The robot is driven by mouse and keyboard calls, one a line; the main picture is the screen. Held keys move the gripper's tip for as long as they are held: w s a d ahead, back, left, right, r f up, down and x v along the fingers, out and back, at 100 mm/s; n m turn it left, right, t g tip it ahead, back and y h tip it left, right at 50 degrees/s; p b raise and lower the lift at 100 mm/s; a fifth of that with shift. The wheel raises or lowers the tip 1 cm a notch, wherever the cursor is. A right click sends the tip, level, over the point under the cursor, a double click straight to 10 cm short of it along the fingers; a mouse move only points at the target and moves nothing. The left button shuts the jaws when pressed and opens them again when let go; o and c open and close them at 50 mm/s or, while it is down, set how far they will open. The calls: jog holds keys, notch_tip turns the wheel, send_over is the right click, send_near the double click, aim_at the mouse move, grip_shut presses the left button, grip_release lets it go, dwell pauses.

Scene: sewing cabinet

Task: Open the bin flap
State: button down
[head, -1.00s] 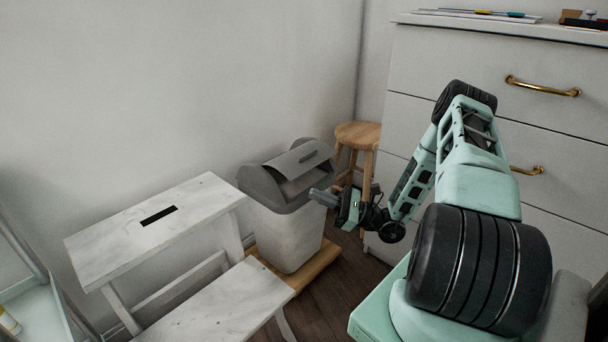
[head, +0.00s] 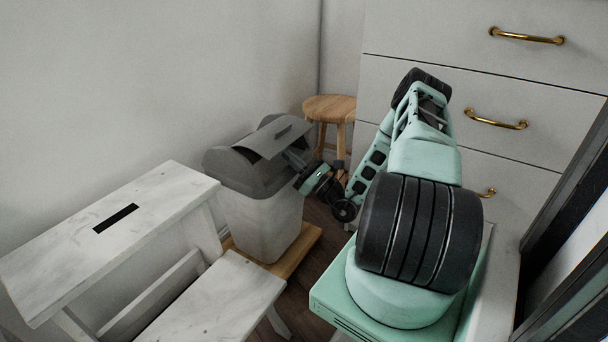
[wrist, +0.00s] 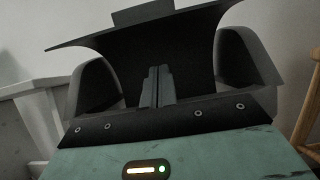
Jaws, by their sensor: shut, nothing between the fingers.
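The bin (head: 264,222) has a pale speckled body and a dark grey lid (head: 228,168). Whether the fingertips touch the flap is unclear.
A white marble-patterned step stool (head: 150,225) stands close left of the bin. The bin stands on a wooden base (head: 305,240). A round wooden stool (head: 330,106) is behind, and a white drawer chest (head: 500,85) with brass handles is at right. The wall is behind the bin.

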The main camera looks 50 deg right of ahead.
aim_at(286, 130)
jog(key=r, duration=0.1)
jog(key=r+b, duration=0.1)
jog(key=r, duration=0.1)
jog(key=shift+w, duration=0.4)
jog(key=shift+s+r+b, duration=0.15)
jog(key=shift+r+b, duration=0.15)
jog(key=shift+r, duration=0.55)
jog(key=r+p, duration=0.1)
jog(key=p, duration=0.2)
jog(key=shift+r+g+p, duration=0.3)
jog(key=shift+g+p, duration=0.05)
jog(key=shift+g, duration=0.05)
notch_tip(286, 130, up, 2)
jog(key=g+p, duration=0.1)
jog(key=p, duration=0.4)
jog(key=g+p, duration=0.2)
jog(key=p, duration=0.3)
jog(key=shift+r, duration=0.25)
jog(key=shift+w+p, duration=0.2)
jog(key=shift+p, duration=0.25)
jog(key=shift+f, duration=0.15)
